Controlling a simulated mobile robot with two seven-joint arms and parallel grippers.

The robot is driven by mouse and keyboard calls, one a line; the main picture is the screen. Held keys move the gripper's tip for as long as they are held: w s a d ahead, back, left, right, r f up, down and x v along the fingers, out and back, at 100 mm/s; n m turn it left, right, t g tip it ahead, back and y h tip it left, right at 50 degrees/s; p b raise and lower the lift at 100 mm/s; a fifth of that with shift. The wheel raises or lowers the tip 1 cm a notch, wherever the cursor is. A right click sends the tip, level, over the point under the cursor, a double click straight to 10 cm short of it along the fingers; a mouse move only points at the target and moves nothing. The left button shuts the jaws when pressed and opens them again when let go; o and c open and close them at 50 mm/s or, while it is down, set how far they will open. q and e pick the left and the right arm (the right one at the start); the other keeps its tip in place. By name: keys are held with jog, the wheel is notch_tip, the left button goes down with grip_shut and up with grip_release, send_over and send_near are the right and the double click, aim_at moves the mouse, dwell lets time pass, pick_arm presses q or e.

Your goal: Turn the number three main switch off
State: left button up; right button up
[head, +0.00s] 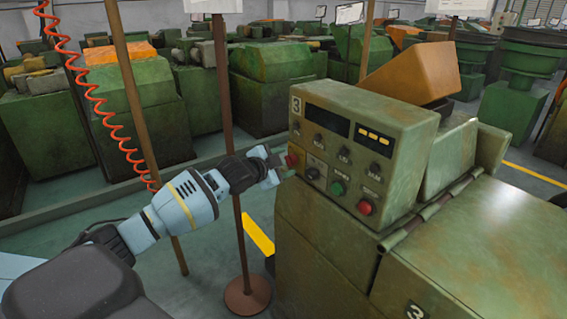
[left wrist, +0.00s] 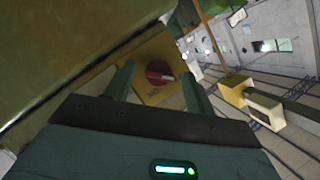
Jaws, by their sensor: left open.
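The number three machine's control box (head: 365,140) is green, with a "3" label at its upper left corner. In the left wrist view the main switch is a red rotary knob (left wrist: 158,72) with a pale mark, on a yellow plate (left wrist: 150,92); lettering beside it shows upside down. In the head view a reddish part (head: 292,158) at the box's left edge is partly hidden by the gripper. My left gripper (head: 280,167) is open at that edge. Its fingers (left wrist: 157,74) stand on either side of the knob; contact cannot be told.
The panel front carries several small dark knobs, a green button (head: 337,188) and a red button (head: 365,207). A brown post (head: 238,230) on a round base stands just behind my left arm. A coiled red hose (head: 95,100) hangs at the left. Green machines fill the background.

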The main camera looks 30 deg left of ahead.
pick_arm(q)
jog(key=v, duration=0.7)
jog(key=shift+s, duration=0.25)
jog(key=shift+a+r, duration=0.1)
